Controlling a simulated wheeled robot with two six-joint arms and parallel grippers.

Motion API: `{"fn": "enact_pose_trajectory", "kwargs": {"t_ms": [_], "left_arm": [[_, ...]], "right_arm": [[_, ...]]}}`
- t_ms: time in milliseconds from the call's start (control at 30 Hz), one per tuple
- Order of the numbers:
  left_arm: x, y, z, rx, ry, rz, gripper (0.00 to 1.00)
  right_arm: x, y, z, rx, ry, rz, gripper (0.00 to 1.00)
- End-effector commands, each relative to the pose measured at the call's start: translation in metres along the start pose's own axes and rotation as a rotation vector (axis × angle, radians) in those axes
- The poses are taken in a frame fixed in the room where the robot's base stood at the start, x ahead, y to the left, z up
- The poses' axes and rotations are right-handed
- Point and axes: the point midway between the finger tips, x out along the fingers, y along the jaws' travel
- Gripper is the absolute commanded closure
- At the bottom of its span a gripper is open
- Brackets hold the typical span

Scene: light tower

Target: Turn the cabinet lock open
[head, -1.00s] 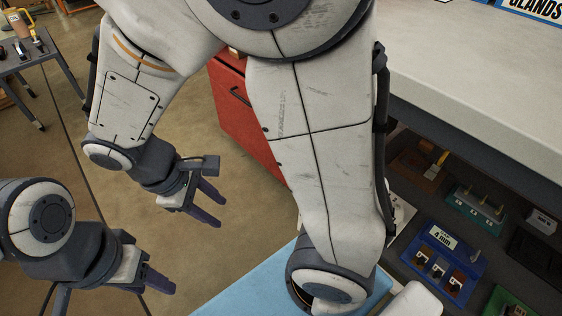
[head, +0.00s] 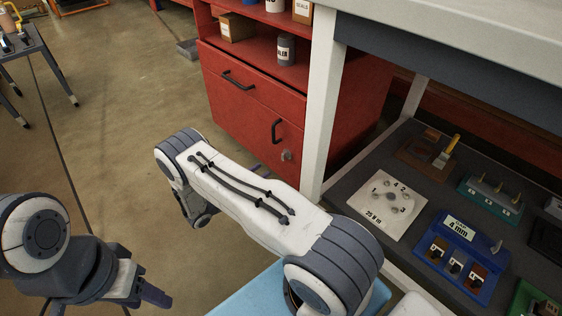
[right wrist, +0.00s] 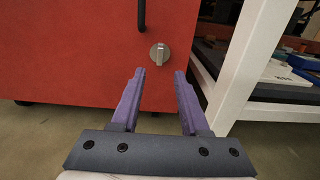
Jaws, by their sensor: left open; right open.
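The cabinet lock (head: 286,155) is a small grey round knob on the red cabinet (head: 235,105), below a black door handle (head: 276,130). In the right wrist view the lock (right wrist: 160,53) shows a raised, roughly upright grip. My right gripper (right wrist: 159,72) is open and empty, with its two purple fingers pointing at the cabinet front. The lock appears just beyond the fingertips, between them and apart from them. In the head view my forearm hides most of this gripper. My left gripper (head: 150,293) is open and empty at the lower left, far from the cabinet.
A white table leg (head: 322,110) stands just right of the cabinet front. A shelf with a blue 4 mm block (head: 455,255) and a white numbered plate (head: 383,205) lies to the right. Open floor (head: 110,110) extends to the left.

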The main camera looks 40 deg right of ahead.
Motion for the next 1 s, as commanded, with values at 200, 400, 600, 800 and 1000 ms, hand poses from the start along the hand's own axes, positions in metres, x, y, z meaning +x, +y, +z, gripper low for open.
{"fn": "enact_pose_trajectory", "kwargs": {"t_ms": [200,400,600,800,1000], "left_arm": [[0.016,-0.001,0.001,0.0,0.0,0.0,0.5],[0.033,-0.002,0.002,0.0,0.0,0.0,0.5],[0.043,-0.003,0.002,0.0,0.0,0.0,0.5],[0.045,-0.003,0.002,0.0,0.0,0.0,0.5],[0.044,-0.003,0.002,0.0,0.0,0.0,0.5]], "right_arm": [[0.032,-0.001,-0.004,-0.001,-0.001,-0.003,0.55],[0.069,-0.001,-0.005,-0.001,0.0,-0.003,0.55],[0.095,-0.001,-0.003,0.0,0.0,-0.002,0.55],[0.102,0.0,-0.001,-0.001,0.0,0.001,0.55],[0.102,0.0,-0.001,-0.001,0.0,0.001,0.55]]}}
